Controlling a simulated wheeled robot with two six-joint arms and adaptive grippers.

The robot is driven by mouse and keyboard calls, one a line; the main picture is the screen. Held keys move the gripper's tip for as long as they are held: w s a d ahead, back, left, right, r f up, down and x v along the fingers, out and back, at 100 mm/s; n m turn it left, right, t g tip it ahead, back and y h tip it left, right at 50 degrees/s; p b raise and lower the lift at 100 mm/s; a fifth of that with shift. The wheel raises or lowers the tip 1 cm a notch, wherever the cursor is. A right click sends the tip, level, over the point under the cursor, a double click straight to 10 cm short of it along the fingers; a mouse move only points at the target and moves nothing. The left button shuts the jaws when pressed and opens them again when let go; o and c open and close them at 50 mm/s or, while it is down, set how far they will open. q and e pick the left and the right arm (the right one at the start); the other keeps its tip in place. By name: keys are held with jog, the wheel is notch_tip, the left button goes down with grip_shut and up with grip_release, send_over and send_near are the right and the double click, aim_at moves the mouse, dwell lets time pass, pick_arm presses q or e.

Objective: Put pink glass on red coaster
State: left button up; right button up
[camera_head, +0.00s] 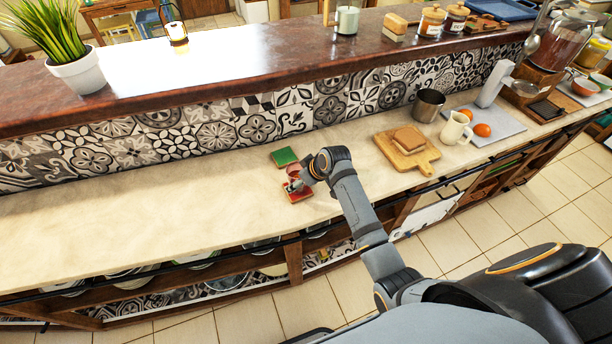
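The red coaster (300,197) lies on the pale lower counter near the middle of the view. A small pinkish shape, which looks like the pink glass (293,170), is at the coaster's back edge, partly hidden by my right gripper. My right gripper (293,186) is low over the red coaster, beside the glass. It is too small to tell whether its fingers are apart or closed on the glass, or whether the glass touches the coaster. My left gripper is not in view.
A green coaster (284,157) lies just behind the red one. To the right are a cutting board (424,157) with bread, a metal cup (428,104), a cream mug (455,130) and orange fruit (482,130). The counter's left side is bare. A tiled wall (215,135) rises behind.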

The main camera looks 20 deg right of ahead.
jog(key=v, duration=1)
jog(key=shift+b, duration=0.45)
jog(key=s+d+f+m+g+h, duration=0.1)
jog(key=s+d+f+m+h, duration=0.15)
jog(key=s, duration=0.75)
jog(key=s+d+f+m+g+h, duration=0.1)
jog(key=s+d+f+m, duration=0.15)
jog(key=s, duration=0.85)
jog(key=s+d+f+g+b, duration=0.1)
jog(key=s+f, duration=0.1)
jog(key=f, duration=1.3)
jog(key=s+d+f+g, duration=0.1)
jog(key=s+f, duration=0.1)
jog(key=f, duration=1.4)
jog(key=s+d+f, duration=0.1)
jog(key=s+f, duration=1.3)
jog(key=s, duration=0.3)
jog(key=shift+s+f+g+b, duration=0.2)
jog(key=shift+g+b, duration=0.1)
jog(key=shift+b, duration=0.15)
